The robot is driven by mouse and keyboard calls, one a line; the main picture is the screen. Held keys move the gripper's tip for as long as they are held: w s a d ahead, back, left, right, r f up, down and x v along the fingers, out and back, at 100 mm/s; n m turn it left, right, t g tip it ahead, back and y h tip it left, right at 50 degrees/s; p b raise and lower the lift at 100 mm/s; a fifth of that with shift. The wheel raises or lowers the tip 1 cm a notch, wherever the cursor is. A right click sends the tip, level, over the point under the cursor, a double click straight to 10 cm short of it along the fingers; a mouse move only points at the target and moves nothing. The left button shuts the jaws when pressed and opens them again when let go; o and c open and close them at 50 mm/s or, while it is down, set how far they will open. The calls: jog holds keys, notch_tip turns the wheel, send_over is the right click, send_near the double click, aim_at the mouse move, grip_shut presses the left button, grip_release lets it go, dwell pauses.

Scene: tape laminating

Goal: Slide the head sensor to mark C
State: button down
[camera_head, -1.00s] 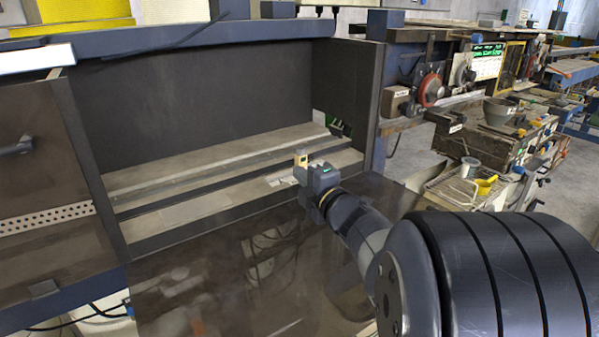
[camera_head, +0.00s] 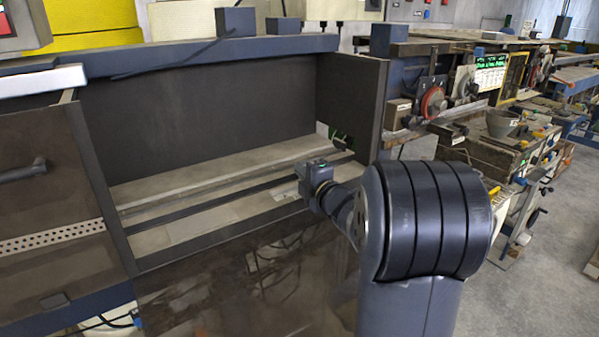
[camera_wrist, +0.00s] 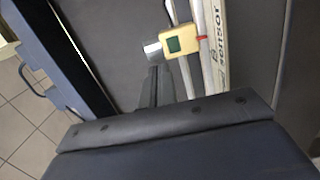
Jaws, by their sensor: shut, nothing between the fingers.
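The head sensor (camera_wrist: 179,43) is a small yellow block with a dark green face, on a pale rail in the wrist view. A silver tab (camera_wrist: 152,48) sticks out on its left, and a red pointer (camera_wrist: 203,38) reaches over a pale strip (camera_wrist: 213,65) lettered "SENSOR". A smaller letter on the strip is too blurred to read, so I cannot tell which mark is C. My gripper (camera_wrist: 154,72) is shut and empty, with its dark fingertips just below the tab; I cannot tell if they touch. In the head view my gripper (camera_head: 309,186) hides the sensor.
The rail lies in a dark recessed bay with a back wall (camera_head: 200,110) and a right side wall (camera_head: 355,105). A brown panel with a handle (camera_head: 22,171) stands at the left. A cluttered workbench (camera_head: 480,150) is at the right.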

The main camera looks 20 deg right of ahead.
jog(key=d, duration=0.2)
jog(key=w+d, duration=0.1)
jog(key=d, duration=0.2)
jog(key=shift+b, duration=0.3)
jog(key=shift+r, duration=0.1)
